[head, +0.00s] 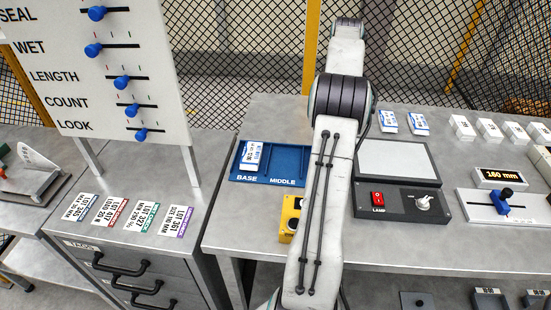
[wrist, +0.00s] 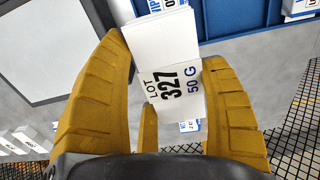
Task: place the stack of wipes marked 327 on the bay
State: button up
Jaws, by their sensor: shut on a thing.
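The stack of wipes marked 327 (wrist: 172,85) is white, with LOT 327 and 50 G on its face, in the wrist view. My gripper (wrist: 180,100) is shut on it, with a yellow finger on each side. In the head view my arm hides the gripper and the stack. The blue tray of bays (head: 274,176) lies on the bench, marked BASE and MIDDLE; my arm hides its right end. A wipes pack (head: 252,154) lies in the BASE bay, and MIDDLE looks empty. In the wrist view the blue tray (wrist: 235,22) is beyond the held stack; I cannot tell its height above it.
A lamp box (head: 402,200) with a pale panel stands right of my arm. Wipes packs (head: 388,122) and several white boxes (head: 489,130) stand behind. A 160 mm gauge (head: 502,203) is at right. Lot cards (head: 143,219) lie left.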

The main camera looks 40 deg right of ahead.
send_over(289, 162)
jog(key=f, duration=0.6)
jog(key=shift+s+d, duration=0.3)
jog(key=shift+d, duration=0.1)
jog(key=shift+w+a+f, duration=0.25)
jog(key=shift+a+f, duration=0.2)
jog(key=shift+f, duration=0.05)
notch_tip(289, 162, down, 3)
jog(key=p, duration=0.3)
jog(key=shift+r, duration=0.1)
jog(key=shift+f, duration=0.6)
jog(key=shift+f, duration=0.15)
jog(key=o, duration=1.2)
